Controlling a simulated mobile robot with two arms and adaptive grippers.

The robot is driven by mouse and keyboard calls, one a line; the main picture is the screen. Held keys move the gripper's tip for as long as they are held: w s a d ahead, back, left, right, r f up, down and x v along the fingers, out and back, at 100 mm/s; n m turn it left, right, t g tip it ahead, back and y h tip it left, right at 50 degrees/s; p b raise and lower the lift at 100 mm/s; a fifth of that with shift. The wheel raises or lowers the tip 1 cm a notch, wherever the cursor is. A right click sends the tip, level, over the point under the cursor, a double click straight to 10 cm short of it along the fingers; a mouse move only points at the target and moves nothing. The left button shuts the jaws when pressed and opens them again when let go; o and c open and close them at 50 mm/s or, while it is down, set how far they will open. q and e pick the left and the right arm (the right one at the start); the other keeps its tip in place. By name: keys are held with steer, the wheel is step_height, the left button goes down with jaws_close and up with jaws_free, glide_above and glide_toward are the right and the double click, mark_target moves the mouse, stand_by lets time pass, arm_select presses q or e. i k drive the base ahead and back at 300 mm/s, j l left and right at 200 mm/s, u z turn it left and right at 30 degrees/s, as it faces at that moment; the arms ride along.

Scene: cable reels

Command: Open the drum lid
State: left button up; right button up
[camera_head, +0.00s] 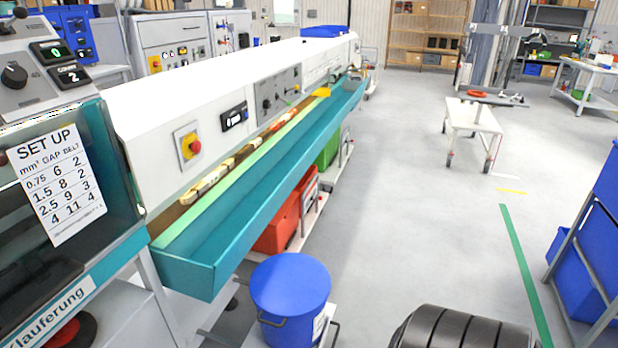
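A blue drum (292,325) stands at the bottom middle of the head view. Its round blue lid (290,284) lies flat on top and covers the opening. A grey handle shows on the drum's front left side, and a pale label is on its right side. Neither of my grippers shows in this view.
A long machine with a teal trough (265,190) runs along the left, its near end just behind the drum. A black ribbed object (465,328) is at the bottom right. Blue bins (585,265) stand on a rack at the right edge. The grey floor (420,220) between is clear.

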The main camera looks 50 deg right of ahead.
mark_target(285, 285)
steer(key=z, duration=1.35)
